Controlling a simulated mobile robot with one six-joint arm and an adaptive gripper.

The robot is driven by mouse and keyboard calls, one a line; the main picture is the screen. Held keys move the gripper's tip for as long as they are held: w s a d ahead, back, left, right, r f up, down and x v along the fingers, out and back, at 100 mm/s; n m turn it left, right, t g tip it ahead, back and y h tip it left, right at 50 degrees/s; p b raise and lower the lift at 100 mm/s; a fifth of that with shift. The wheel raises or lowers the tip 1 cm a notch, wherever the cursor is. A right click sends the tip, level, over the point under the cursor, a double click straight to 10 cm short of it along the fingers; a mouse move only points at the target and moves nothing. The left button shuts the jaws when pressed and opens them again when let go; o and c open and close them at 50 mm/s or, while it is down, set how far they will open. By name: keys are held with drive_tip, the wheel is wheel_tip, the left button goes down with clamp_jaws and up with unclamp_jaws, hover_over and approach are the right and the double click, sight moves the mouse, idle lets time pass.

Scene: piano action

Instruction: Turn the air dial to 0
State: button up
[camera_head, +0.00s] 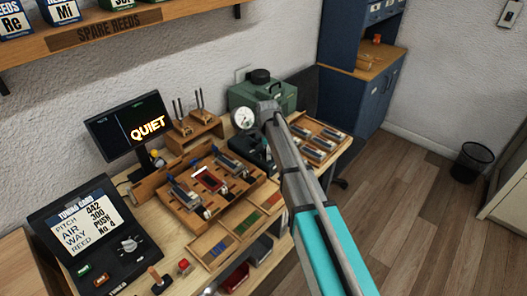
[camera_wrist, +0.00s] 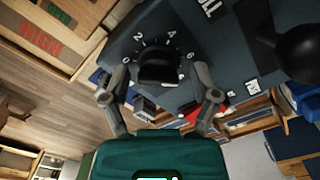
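The air dial (camera_wrist: 158,68) is a black knob on a dark panel, with white figures around it, including 0 at its left and 2, 4 and 6 over its top and right. I cannot tell which figure it points at. My gripper (camera_wrist: 160,82) is open, with one finger on each side of the knob. The fingers look apart from the knob, and nothing is held. In the head view my arm's end (camera_head: 268,106) is by a round white gauge (camera_head: 243,118) and a dark unit (camera_head: 253,150).
A green machine (camera_head: 285,98) stands behind the arm's end. A wooden rack of reeds (camera_head: 185,198) and a tray (camera_head: 320,131) flank it. A monitor (camera_head: 105,135) reads QUIET. A tuning card (camera_head: 88,222) shows AIR 300. Open floor (camera_head: 415,210) lies at right.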

drive_tip(key=shift+a+r, duration=0.1)
idle(0.3)
drive_tip(key=shift+m, duration=0.9)
wheel_tip(320, 180, up, 14)
drive_tip(key=p, duration=1.4)
drive_tip(key=shift+s, duration=0.1)
drive_tip(key=shift+f, duration=0.25)
wheel_tip(320, 180, down, 14)
drive_tip(key=b, duration=1.4)
drive_tip(key=shift+r, duration=0.25)
drive_tip(key=c, duration=1.2)
